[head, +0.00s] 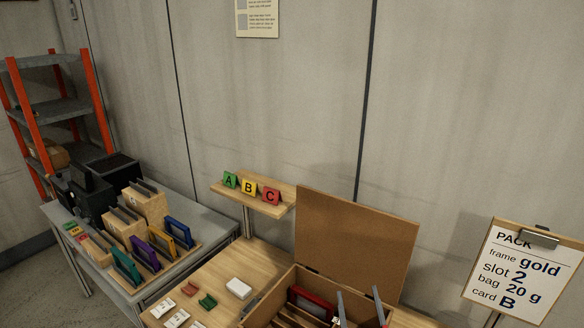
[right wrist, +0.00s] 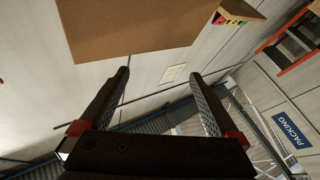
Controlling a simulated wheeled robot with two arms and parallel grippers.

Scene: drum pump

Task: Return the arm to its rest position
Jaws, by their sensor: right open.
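My right gripper (head: 360,298) shows at the bottom of the head view, in front of the open wooden box (head: 259,312). Only its fingers show there, pointing up. In the right wrist view my right gripper (right wrist: 160,80) has its two dark fingers spread wide, with nothing between them. The box's raised lid (head: 356,240) stands behind the fingers in the head view. A brown board (right wrist: 140,25) fills the top of the wrist view, beyond the fingertips. My left gripper does not show.
A red frame (head: 312,302) is inside the box. A small shelf (head: 225,189) carries cards A, B and C. Coloured frames stand on the grey table (head: 205,226) at left. A white block (head: 239,288) lies on the wooden table. A packing sign (head: 520,268) stands at right.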

